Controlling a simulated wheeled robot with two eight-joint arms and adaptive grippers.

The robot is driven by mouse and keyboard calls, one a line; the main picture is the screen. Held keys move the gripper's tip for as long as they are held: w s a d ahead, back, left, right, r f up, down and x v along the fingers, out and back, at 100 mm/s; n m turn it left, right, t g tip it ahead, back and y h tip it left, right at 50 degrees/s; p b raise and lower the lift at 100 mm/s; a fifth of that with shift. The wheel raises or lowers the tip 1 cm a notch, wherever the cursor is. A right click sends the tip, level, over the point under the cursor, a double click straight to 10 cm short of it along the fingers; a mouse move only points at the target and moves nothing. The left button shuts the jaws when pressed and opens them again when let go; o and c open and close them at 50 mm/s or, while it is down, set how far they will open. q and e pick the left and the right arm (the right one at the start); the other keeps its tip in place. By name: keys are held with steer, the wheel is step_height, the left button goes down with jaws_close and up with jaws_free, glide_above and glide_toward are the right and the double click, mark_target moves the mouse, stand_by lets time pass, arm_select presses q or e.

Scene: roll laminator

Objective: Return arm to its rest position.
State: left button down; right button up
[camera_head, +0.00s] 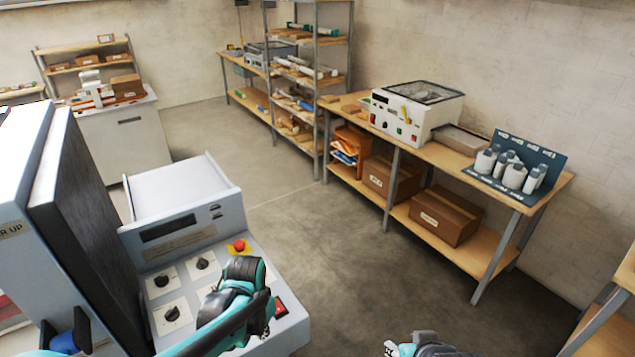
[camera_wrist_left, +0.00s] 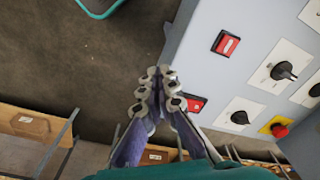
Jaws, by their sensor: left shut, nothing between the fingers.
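My left gripper (camera_wrist_left: 158,88) is shut and empty in the left wrist view, its fingertips together beside the edge of the laminator's grey control panel (camera_wrist_left: 200,70). In the head view my left arm reaches in from the bottom left, and the left gripper (camera_head: 267,308) hangs over the panel's right side. The wrist hides part of the panel. A red switch (camera_head: 281,308) shows just right of it. The wrist view shows one red switch (camera_wrist_left: 227,43) clear and another (camera_wrist_left: 195,104) partly behind the fingers. Part of my right arm shows at the bottom; its finger state is unclear.
The panel (camera_head: 205,255) carries several black knobs (camera_head: 172,313) and a red emergency button (camera_head: 239,246). The tall laminator body (camera_head: 75,220) stands left. A workbench (camera_head: 440,160) with boxes below stands right. Open floor (camera_head: 330,260) lies between.

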arm_select(q)
steer(key=s+a+f+n+t+b, duration=0.4)
steer(key=s+b, duration=0.6)
steer(key=b, duration=0.7)
step_height(320, 180, down, 3)
steer(key=t, duration=0.2)
steer(key=shift+r+n+t, duration=0.15)
steer(key=shift+n+t, duration=0.15)
steer(key=shift+a, duration=0.1)
